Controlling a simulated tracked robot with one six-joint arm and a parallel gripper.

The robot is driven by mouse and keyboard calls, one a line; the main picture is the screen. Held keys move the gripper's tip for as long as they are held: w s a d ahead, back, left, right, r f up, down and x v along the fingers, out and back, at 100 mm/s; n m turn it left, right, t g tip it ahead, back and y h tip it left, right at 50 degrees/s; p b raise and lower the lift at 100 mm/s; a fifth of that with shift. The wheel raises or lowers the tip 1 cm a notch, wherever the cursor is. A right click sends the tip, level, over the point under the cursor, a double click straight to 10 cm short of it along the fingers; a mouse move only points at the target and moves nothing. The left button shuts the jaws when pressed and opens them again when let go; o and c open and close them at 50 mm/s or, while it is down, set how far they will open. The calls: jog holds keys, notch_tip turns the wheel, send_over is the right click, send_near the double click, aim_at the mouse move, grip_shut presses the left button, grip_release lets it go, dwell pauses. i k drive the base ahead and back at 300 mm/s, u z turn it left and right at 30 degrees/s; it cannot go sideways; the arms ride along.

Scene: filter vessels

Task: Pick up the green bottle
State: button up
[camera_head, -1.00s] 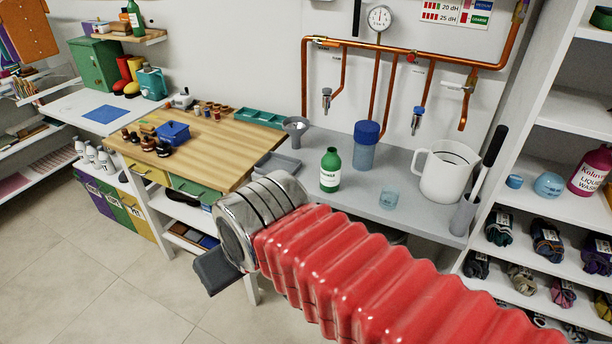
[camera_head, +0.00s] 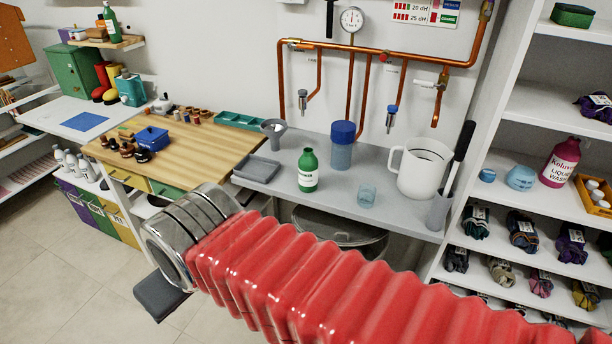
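A green bottle (camera_head: 308,171) with a white label stands upright on the grey counter (camera_head: 281,195), left of the blue-capped container. A second green bottle (camera_head: 111,24) stands on the small wall shelf at the far upper left. My gripper (camera_head: 161,296) shows only as a dark part at the end of my red-sleeved arm, low and left of the counter bottle and well apart from it. Its fingers cannot be made out, so I cannot tell whether it is open or shut.
A blue-capped container (camera_head: 342,146), a small glass (camera_head: 366,195), a white jug (camera_head: 422,167) and a grey holder (camera_head: 438,211) stand right of the bottle. A grey funnel (camera_head: 273,131) and tray (camera_head: 256,169) are left. Copper pipes (camera_head: 380,58) run behind.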

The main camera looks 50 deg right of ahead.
aim_at(308, 163)
jog(key=z, duration=0.05)
jog(key=i, duration=1)
jog(key=u, duration=0.05)
